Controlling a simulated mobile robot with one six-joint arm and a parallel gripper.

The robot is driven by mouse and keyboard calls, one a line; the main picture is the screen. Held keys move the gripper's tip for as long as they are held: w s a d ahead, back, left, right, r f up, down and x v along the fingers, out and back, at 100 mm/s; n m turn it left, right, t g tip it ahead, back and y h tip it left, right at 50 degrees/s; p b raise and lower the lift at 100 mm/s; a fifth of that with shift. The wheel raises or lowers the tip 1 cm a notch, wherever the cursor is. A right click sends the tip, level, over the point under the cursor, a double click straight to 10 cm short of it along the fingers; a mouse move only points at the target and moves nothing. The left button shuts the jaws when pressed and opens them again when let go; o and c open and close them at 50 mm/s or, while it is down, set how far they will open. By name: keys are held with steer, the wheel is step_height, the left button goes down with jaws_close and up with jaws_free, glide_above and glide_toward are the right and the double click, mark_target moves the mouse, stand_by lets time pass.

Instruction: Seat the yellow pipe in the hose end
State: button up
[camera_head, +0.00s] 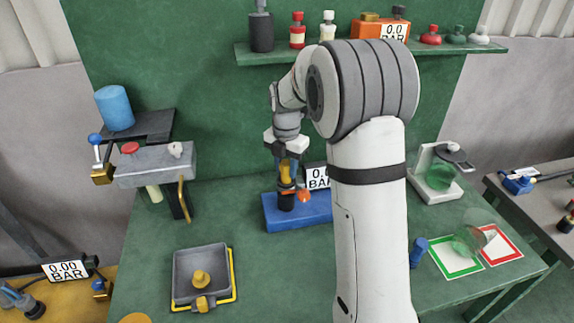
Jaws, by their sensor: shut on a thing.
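My gripper (287,180) is shut on the yellow pipe (286,173), over the blue block on the bench. Its fingers hide part of the pipe. A dark upright cylinder (286,202), which looks like the hose end, stands on the blue block (312,210) directly below the pipe. The pipe's lower end is at or very close to the top of the dark cylinder. I cannot tell whether it is inside, touching or just above it.
A small orange part (303,195) and a gauge reading 0.0 BAR (318,178) are close at the right. A grey tray (202,248) with a yellow piece is front left. A grey valve stand (155,165) is left. My arm hides the bench's centre right.

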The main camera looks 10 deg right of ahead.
steer(key=shift+f, duration=0.15)
steer(key=o, duration=1.1)
step_height(320, 180, up, 11)
steer(key=shift+r+b, duration=0.2)
steer(key=shift+b, duration=0.3)
steer(key=s+r+m+t, duration=0.2)
steer(key=s+m, duration=1.1)
steer(key=s, duration=0.1)
steer(key=s+f+m, duration=0.2)
steer(key=s+m, duration=0.2)
steer(key=s, duration=0.1)
steer(key=s+f+m, duration=0.2)
steer(key=s+m, duration=0.3)
steer(key=s+f+m+t, duration=0.1)
steer(key=s+f+m, duration=0.1)
steer(key=s+m, duration=0.2)
steer(key=shift+s+d+f+m, duration=0.15)
steer(key=shift+s+d+m, duration=0.1)
steer(key=shift+s+m, duration=0.2)
